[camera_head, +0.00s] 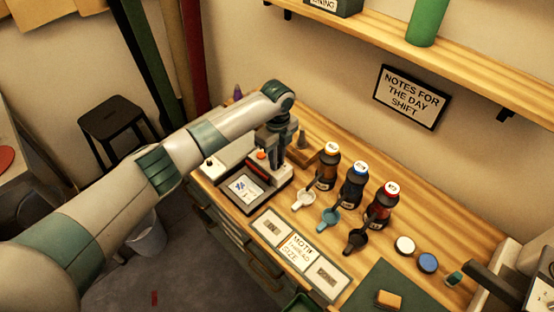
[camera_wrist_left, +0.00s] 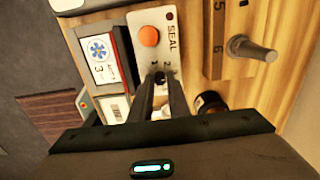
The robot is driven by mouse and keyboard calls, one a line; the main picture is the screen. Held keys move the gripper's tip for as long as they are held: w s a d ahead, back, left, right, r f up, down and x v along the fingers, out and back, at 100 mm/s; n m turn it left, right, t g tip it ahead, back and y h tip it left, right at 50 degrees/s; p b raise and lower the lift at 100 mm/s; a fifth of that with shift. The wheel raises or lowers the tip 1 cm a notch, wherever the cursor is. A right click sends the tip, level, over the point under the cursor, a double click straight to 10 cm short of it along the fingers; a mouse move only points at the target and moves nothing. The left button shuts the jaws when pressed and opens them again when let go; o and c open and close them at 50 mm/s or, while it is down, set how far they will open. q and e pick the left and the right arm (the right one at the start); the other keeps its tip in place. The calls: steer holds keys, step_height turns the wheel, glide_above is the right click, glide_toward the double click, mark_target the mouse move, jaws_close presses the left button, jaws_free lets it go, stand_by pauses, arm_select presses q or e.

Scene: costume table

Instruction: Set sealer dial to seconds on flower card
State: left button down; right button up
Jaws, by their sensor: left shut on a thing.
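The sealer (camera_head: 286,188) is a pale machine at the back left of the wooden table. Its panel (camera_wrist_left: 184,18) in the left wrist view bears the word SEAL, an orange button (camera_wrist_left: 148,36) and dial numbers, with 1 and 2 legible. The flower card (camera_head: 246,187) has a blue flower; in the left wrist view the card (camera_wrist_left: 101,58) shows the flower and what looks like a 3. My left gripper (camera_wrist_left: 160,82) reaches down to the panel, shut on the dial. The fingers mostly hide the dial, so its pointer setting cannot be read. My right gripper is not in view.
Several bottles (camera_head: 353,184) with coloured caps stand right of the sealer, with scoops (camera_head: 328,218) in front. A wooden block with a grey peg and numbers 5 and 6 (camera_wrist_left: 218,35) is beside the sealer. A label board (camera_head: 299,254) lies at the front edge. A shelf (camera_head: 460,62) overhangs the back.

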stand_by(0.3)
arm_select(q)
steer(key=c, duration=1.7)
jaws_free()
steer(key=shift+r, duration=0.1)
step_height(320, 180, up, 17)
steer(key=b, duration=0.5)
steer(key=shift+r, duration=0.1)
